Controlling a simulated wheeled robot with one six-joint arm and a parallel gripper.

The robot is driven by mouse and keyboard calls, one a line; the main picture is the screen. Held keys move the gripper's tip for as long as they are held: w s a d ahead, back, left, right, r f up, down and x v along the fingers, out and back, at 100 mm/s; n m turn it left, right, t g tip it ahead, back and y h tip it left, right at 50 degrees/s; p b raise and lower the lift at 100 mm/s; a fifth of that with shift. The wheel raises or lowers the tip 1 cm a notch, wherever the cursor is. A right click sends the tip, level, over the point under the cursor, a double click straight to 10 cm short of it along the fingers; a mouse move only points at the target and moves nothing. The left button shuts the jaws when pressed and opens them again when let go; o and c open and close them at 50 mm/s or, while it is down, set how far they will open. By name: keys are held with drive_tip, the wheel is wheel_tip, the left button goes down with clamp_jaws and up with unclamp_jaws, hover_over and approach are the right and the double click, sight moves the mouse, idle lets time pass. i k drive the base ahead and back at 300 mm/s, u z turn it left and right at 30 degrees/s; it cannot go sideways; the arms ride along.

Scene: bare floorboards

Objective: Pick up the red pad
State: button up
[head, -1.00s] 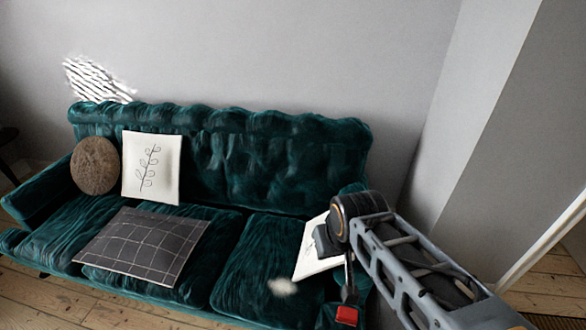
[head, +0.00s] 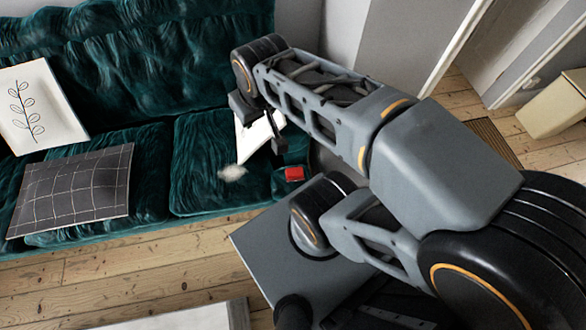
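The red pad (head: 294,174) is a small bright red block. It rests on the front end of the green sofa's (head: 150,180) right armrest. My gripper (head: 262,128) is above and slightly left of the pad, apart from it. Its two dark fingers stand apart, with a white cushion (head: 252,137) visible behind the gap. The gripper holds nothing that I can see. The pad is in full view; my arm hides part of the armrest behind it.
A grey checked cushion (head: 75,190) and a white leaf-print cushion (head: 38,108) lie on the sofa's left part. A small pale fluffy thing (head: 232,173) is on the seat. A beige box (head: 556,107) stands at the right.

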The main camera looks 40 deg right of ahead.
sight(297, 173)
drive_tip(key=u, duration=0.2)
drive_tip(key=k, duration=1.95)
drive_tip(key=z, duration=0.2)
drive_tip(key=i, duration=0.45)
